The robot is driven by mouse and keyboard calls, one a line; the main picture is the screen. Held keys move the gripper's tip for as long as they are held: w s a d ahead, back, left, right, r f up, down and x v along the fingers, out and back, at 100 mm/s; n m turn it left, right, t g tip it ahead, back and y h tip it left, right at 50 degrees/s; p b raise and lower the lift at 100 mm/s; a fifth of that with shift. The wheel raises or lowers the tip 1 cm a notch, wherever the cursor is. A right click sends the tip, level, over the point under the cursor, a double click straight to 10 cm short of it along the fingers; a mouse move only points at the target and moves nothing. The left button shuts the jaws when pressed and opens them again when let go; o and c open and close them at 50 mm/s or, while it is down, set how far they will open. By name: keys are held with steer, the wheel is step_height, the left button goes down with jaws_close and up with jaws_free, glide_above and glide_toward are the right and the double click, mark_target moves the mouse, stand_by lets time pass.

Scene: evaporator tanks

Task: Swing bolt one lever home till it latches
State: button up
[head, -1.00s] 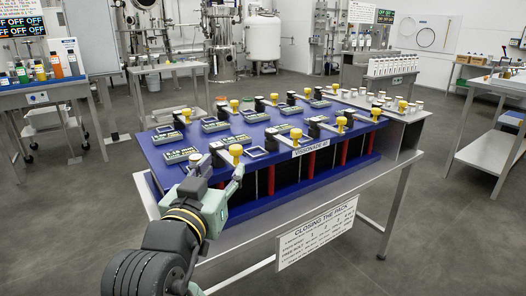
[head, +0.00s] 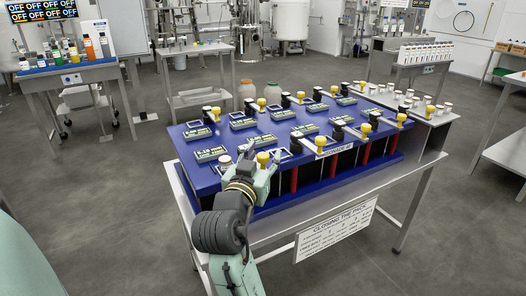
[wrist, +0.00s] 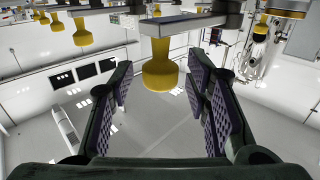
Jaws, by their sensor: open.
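The nearest yellow lever knob (head: 262,158) stands at the front left corner of the blue pack (head: 215,183). My gripper (head: 260,163) is at this knob, with a finger on either side. In the wrist view the same knob (wrist: 160,70) appears upside down between the open dark pads of my gripper (wrist: 163,80), with a visible gap on both sides. It joins a flat grey lever arm (wrist: 190,22). I cannot read a bolt number on it, and its latch is hidden.
More yellow knobs (head: 320,139) and several small display blocks (head: 212,154) cover the pack top. A sign (head: 336,229) hangs at the table's front. A side shelf (head: 430,115) holds bottles and knobs at the right.

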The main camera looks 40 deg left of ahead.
steer(key=shift+w, duration=0.2)
jaws_close()
stand_by(0.5)
stand_by(0.3)
